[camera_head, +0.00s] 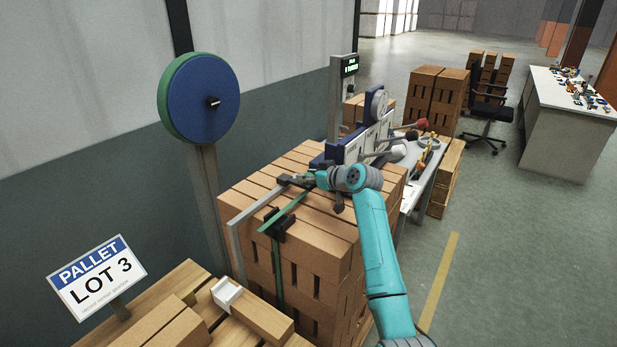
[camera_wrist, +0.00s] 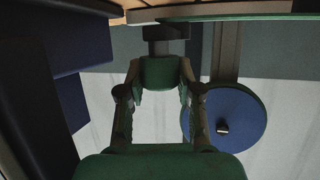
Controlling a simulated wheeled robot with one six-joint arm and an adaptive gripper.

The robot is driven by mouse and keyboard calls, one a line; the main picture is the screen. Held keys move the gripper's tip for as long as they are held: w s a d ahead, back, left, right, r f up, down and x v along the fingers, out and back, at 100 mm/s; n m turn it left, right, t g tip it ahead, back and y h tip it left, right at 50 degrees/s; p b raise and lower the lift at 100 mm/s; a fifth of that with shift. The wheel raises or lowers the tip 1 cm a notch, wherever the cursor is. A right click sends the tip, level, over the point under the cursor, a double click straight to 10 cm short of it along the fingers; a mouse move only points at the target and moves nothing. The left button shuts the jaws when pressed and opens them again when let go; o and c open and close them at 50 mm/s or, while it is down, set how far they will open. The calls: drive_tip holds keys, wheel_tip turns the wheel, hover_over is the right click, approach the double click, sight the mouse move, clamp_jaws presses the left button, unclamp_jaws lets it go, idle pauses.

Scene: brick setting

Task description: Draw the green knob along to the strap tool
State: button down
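The green knob (camera_wrist: 160,73) sits between the two fingertips of my gripper (camera_wrist: 158,80) in the wrist view, with both fingers closed against its sides. A dark mount (camera_wrist: 166,40) shows just beyond it. In the head view, my gripper (camera_head: 308,180) is low over the top of the brick stack, and the knob is small and partly hidden there. The strap tool appears to be the dark blue device (camera_head: 332,156) just beyond my gripper. Blue blocks (camera_wrist: 75,55) show close at the left of the wrist view. A green strap (camera_head: 284,212) runs across the stack and down its front.
The brick stack (camera_head: 330,228) fills the middle. A blue and green reel (camera_head: 203,97) stands on a post at left. A black clamp (camera_head: 277,224) sits at the stack edge.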

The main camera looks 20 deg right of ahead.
drive_tip(key=c, duration=0.7)
unclamp_jaws()
drive_tip(key=shift+c, duration=0.2)
drive_tip(key=v, duration=1.2)
